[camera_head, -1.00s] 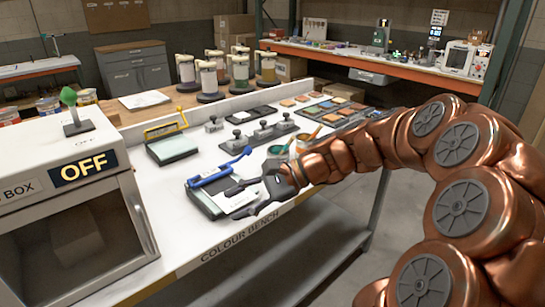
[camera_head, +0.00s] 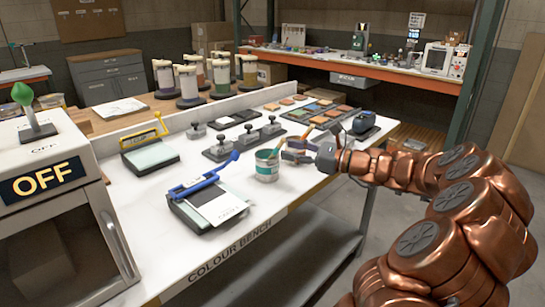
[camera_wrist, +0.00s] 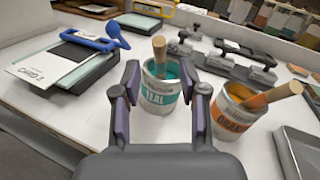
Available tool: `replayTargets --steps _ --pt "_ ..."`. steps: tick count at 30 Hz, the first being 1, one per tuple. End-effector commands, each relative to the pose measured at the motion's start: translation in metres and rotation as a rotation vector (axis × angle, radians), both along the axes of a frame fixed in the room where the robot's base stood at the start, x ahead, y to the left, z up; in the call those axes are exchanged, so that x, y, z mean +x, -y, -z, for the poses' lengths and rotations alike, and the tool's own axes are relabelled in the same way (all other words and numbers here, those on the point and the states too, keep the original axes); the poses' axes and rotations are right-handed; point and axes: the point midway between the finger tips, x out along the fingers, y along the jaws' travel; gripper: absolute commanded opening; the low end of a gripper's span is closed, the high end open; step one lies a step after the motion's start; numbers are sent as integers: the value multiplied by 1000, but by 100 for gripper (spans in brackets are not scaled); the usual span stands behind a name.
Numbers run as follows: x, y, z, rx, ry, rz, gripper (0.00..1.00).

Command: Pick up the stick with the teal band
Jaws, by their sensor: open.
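A can labelled TEAL (camera_wrist: 160,88) stands upright on the bench and also shows in the head view (camera_head: 267,168). In the head view, my gripper (camera_head: 296,151) is low over the bench, just right of the teal can. A can labelled ORANGE (camera_wrist: 238,112) with its own wooden stick (camera_wrist: 272,96) stands right of my right finger.
A blue-handled device (camera_wrist: 72,57) with a white card lies left of the cans. A grey row of clamp-like blocks (camera_wrist: 225,62) stands behind them. A grey tray edge (camera_wrist: 300,150) lies at right. Bare white bench (camera_head: 240,180) shows left of the teal can.

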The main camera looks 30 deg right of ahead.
Motion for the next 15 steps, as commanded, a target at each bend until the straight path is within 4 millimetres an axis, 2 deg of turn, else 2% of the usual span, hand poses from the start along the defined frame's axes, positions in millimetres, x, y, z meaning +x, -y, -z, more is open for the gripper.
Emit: replayTargets --steps 7,15 --pt "28 -18 -2 -2 -1 -2 43" --pt "36 -22 -2 -2 -1 4 43"
